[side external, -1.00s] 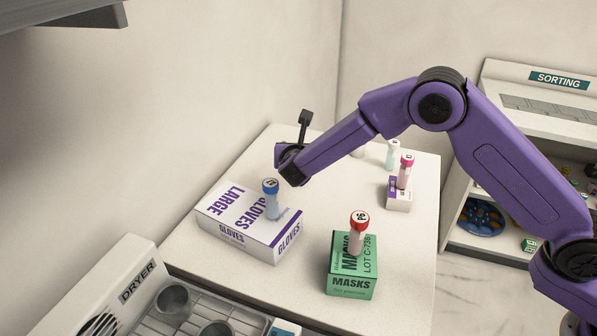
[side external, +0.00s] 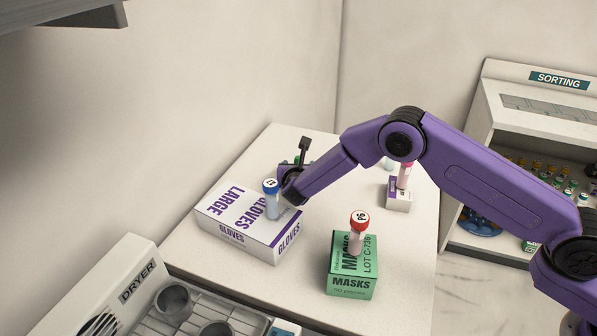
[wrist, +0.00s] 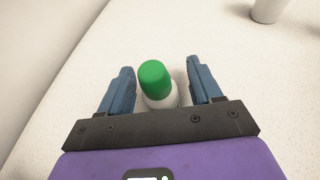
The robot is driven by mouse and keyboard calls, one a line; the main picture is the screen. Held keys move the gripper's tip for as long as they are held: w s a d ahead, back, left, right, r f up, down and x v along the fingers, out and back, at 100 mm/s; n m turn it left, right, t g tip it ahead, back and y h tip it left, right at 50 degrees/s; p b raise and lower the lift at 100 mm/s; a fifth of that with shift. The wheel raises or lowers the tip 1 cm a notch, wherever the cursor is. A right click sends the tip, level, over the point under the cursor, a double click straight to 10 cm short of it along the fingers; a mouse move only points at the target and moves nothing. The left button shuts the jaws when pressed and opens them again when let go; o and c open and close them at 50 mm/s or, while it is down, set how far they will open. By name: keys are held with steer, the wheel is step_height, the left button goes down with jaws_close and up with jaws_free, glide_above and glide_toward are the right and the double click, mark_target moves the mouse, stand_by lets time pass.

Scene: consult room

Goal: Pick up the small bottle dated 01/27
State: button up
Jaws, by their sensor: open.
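A small bottle with a green cap and white body (wrist: 154,80) stands between my fingers in the wrist view. Its date is not readable. A bit of green shows beside my gripper in the side external view, at the far left of the table. My gripper (wrist: 161,68) is open, with one blue finger on each side of the bottle and gaps between. In the side external view my gripper (side external: 291,174) is low behind the glove box, its fingers mostly hidden. A second white object (wrist: 267,9) is cut off at the top right of the wrist view.
A glove box (side external: 225,225) bears a blue-capped tube (side external: 272,205). A green mask box (side external: 350,285) bears a red-capped tube (side external: 359,222). A small box (side external: 398,203) bears a pink-capped tube (side external: 404,178). A dryer (side external: 137,280) stands front left.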

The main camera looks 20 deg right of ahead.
steer(key=shift+w+d+f, duration=0.1)
steer(key=shift+w+d, duration=0.05)
steer(key=shift+w, duration=0.1)
steer(key=c, duration=1)
steer(key=shift+c, duration=0.2)
